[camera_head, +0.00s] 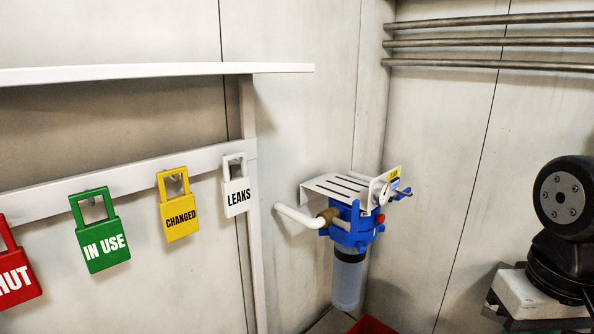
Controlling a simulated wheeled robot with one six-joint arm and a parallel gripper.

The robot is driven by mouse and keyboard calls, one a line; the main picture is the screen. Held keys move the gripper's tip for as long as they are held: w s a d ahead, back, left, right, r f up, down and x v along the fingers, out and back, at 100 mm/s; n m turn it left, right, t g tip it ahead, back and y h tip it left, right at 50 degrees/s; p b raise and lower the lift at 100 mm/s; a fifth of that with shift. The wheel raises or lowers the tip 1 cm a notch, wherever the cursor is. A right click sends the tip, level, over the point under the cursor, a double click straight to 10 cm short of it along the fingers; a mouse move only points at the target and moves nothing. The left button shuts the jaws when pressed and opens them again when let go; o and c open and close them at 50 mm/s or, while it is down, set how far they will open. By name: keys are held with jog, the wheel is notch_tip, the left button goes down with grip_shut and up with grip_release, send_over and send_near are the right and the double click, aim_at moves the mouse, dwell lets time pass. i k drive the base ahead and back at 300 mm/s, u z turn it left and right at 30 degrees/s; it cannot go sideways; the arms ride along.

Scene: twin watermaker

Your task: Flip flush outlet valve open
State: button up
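A blue filter housing (349,229) with a clear grey bowl (347,278) hangs in the corner under a slotted white bracket (345,187). A white pipe (300,217) enters it from the left through a brass-coloured fitting (328,215). A round gauge (385,193) and a small valve-like part with a dark lever (402,192) sit at its right end, by a yellow label. I cannot tell whether this is the flush outlet valve or how it is set. My arm's black joint (563,197) shows at the right edge; my gripper is out of view.
A white rack on the left holds hanging tags: a red one (14,272), a green "IN USE" (100,240), a yellow "CHANGED" (180,213) and a white "LEAKS" (238,193). Pipes (490,42) run along the upper right wall. A red object (371,325) shows at the bottom.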

aim_at(351, 228)
jog(key=k, duration=1.3)
jog(key=z, duration=0.15)
jog(key=i, duration=0.8)
jog(key=z, duration=0.6)
